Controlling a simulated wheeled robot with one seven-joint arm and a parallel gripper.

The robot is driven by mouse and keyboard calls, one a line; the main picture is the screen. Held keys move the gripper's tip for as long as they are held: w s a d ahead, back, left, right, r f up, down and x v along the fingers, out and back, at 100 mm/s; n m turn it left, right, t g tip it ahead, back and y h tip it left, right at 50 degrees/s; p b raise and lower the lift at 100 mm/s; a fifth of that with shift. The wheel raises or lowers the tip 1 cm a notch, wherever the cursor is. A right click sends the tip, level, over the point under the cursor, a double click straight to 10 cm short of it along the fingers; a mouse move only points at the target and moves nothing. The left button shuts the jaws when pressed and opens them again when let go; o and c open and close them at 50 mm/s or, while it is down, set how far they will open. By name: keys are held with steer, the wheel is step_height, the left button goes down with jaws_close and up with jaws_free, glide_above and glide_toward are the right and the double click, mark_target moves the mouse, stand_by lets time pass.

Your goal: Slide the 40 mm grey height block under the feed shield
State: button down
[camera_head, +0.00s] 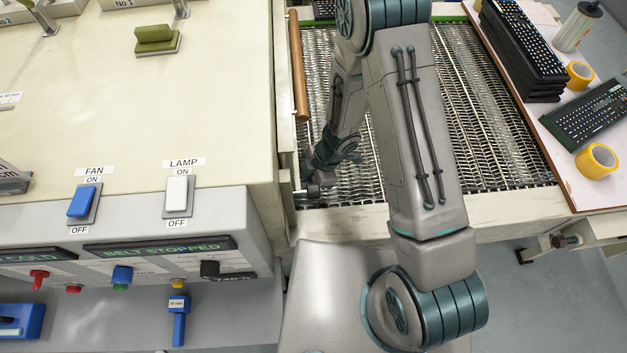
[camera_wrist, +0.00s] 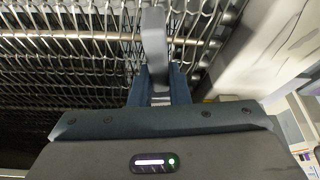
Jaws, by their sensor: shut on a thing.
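My gripper (camera_wrist: 157,85) is shut on a grey block (camera_wrist: 154,42) in the wrist view. The block stands out beyond the fingers, over the metal mesh belt (camera_wrist: 70,50). In the head view my gripper (camera_head: 318,185) is low at the belt's near left corner, close beside the cream machine housing (camera_head: 265,150). My wrist largely hides the fingers and block there. I cannot tell whether the block touches the belt. I cannot pick out the feed shield for certain; a brown bar (camera_head: 298,65) runs along the belt's left edge.
The control panel (camera_head: 150,240) with switches and buttons faces the near left. A side table on the right holds stacked keyboards (camera_head: 522,45), a single keyboard (camera_head: 590,112) and yellow tape rolls (camera_head: 597,160). The belt looks bare where it shows around my arm.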

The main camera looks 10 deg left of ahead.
steer(key=shift+f, duration=0.1)
steer(key=c, duration=1.3)
jaws_free()
steer(key=p+v, duration=0.2)
steer(key=d+p+v, duration=0.1)
steer(key=p+v, duration=0.1)
steer(key=v, duration=0.1)
steer(key=shift+f+p, duration=0.2)
steer(key=shift+p, duration=0.2)
steer(key=shift+d+r+b, duration=0.1)
steer(key=shift+d+b, duration=0.15)
steer(key=shift+b, duration=0.2)
steer(key=shift+d+r, duration=0.15)
steer(key=shift+r, duration=0.1)
